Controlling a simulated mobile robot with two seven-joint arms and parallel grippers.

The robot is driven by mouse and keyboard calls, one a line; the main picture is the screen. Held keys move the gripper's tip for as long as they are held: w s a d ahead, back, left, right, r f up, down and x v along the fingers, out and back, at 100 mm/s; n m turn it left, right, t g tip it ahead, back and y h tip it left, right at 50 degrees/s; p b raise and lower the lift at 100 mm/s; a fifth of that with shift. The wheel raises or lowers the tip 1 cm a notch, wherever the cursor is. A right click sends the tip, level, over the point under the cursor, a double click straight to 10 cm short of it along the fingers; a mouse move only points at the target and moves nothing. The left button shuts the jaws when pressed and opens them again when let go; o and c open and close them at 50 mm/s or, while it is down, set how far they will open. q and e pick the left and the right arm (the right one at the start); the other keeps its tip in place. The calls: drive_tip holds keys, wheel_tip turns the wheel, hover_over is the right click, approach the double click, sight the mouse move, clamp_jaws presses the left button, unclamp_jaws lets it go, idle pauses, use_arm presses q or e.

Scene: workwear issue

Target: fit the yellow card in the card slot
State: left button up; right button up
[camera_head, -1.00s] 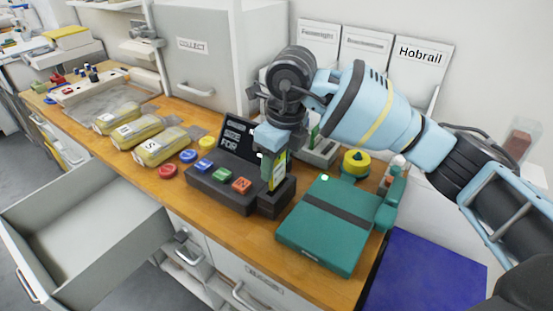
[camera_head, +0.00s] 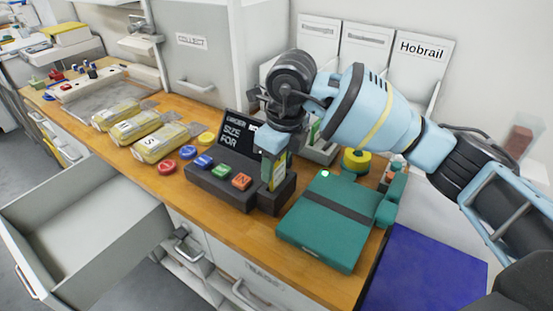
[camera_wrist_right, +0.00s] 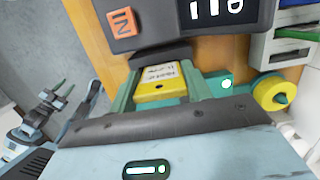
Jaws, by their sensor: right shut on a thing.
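The yellow card (camera_head: 279,174) is upright in my right gripper (camera_head: 273,172), whose jaws are shut on it. It also shows in the right wrist view (camera_wrist_right: 160,84), between the green fingers, with small print on a white patch. The card slot (camera_head: 277,196) is the dark block at the right end of the black button console. The card is over this block, its lower end at the block's top; I cannot tell if its edge is inside. My left gripper (camera_wrist_right: 62,98) shows small in the right wrist view, empty, its green fingers apart.
The console (camera_head: 220,187) has coloured buttons and a lit screen (camera_head: 240,133). A teal case (camera_head: 325,235) lies just right of the slot. Yellow packs (camera_head: 160,143) and round tokens (camera_head: 188,152) lie left. An open drawer (camera_head: 85,225) juts out at the front left.

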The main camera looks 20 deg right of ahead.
use_arm(q)
drive_tip(key=shift+s, duration=0.15)
use_arm(e)
drive_tip(key=shift+f, duration=0.1)
use_arm(q)
drive_tip(key=shift+s+f, duration=0.2)
drive_tip(key=shift+s, duration=0.15)
use_arm(e)
drive_tip(key=shift+f, duration=0.3)
drive_tip(key=shift+f, duration=0.2)
use_arm(q)
drive_tip(key=shift+w, duration=0.35)
use_arm(e)
drive_tip(key=shift+f, duration=0.3)
use_arm(q)
drive_tip(key=shift+s, duration=0.1)
use_arm(e)
drive_tip(key=o, duration=0.7)
use_arm(q)
drive_tip(key=shift+s+f, duration=0.15)
drive_tip(key=shift+s, duration=0.2)
use_arm(e)
drive_tip(key=o, duration=0.3)
use_arm(q)
drive_tip(key=shift+w, duration=0.15)
